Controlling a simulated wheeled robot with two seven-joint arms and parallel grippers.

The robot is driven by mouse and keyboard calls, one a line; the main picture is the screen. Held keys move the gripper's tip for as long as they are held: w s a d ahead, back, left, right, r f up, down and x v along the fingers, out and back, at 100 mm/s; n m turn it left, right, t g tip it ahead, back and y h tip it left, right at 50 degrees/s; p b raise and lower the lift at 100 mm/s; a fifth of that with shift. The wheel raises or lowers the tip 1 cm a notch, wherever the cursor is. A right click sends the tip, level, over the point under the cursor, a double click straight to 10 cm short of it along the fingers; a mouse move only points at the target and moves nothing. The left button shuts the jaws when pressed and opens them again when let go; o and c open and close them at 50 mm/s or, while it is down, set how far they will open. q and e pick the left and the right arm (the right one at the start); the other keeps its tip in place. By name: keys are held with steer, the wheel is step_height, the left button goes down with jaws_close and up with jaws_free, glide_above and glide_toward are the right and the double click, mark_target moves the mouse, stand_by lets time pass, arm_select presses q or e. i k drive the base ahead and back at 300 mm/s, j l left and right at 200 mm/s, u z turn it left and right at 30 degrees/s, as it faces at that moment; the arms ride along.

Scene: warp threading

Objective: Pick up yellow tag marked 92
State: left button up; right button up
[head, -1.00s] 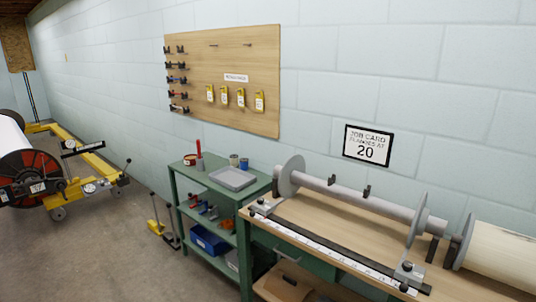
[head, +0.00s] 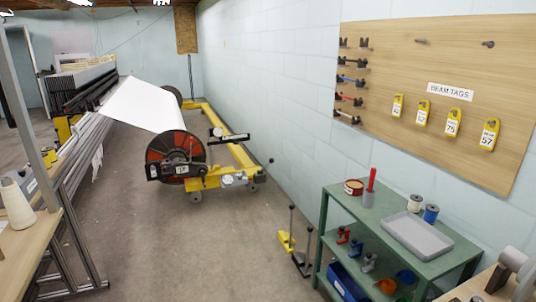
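Several yellow tags hang in a row on the wooden pegboard under a "BEAM TAGS" label (head: 451,92). The rightmost yellow tag (head: 489,134) reads 57. The yellow tag beside it (head: 453,122) seems to read 76. The numbers on the second tag from the left (head: 422,112) and the leftmost tag (head: 397,105) are too small to read surely, so I cannot tell which is 92. Neither of my grippers shows in the head view.
The pegboard (head: 400,40) is on the right wall. Below it stands a green shelf cart (head: 345,200) with a grey tray (head: 417,236), cans and spools. A yellow-framed machine with a white roll (head: 150,105) stands at left centre. Yellow-based levers (head: 287,241) stand on the floor. The middle floor is clear.

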mark_target(398, 105)
steer(key=i+z, duration=0.1)
steer(key=i, duration=0.35)
steer(key=i+j+z, duration=0.1)
steer(key=i, duration=0.4)
steer(key=i+j+z, duration=0.1)
steer(key=i, duration=0.35)
steer(key=i+j+z, duration=0.1)
steer(key=i+j, duration=0.15)
steer(key=i, duration=0.2)
